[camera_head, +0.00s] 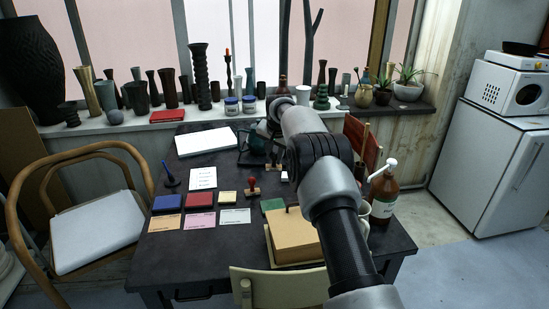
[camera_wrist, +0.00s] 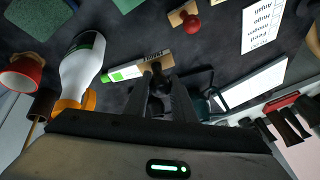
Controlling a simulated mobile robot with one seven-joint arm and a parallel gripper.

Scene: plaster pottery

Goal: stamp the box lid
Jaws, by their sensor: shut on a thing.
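My gripper (camera_wrist: 160,88) shows in the wrist view with its dark fingers closed around the black knob of a wooden stamp (camera_wrist: 155,58). The stamp's pale wooden base carries printed letters and lies just past the fingertips. I cannot tell whether it touches the table. A red-handled stamp (camera_head: 252,184) stands upright behind the box and also shows in the wrist view (camera_wrist: 191,22).
On the dark table (camera_head: 175,250) are a blue ink pad (camera_head: 167,203), a red ink pad (camera_head: 199,200), a green ink pad (camera_head: 272,204) and paper cards. A brown pump bottle (camera_head: 383,192) stands at right.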

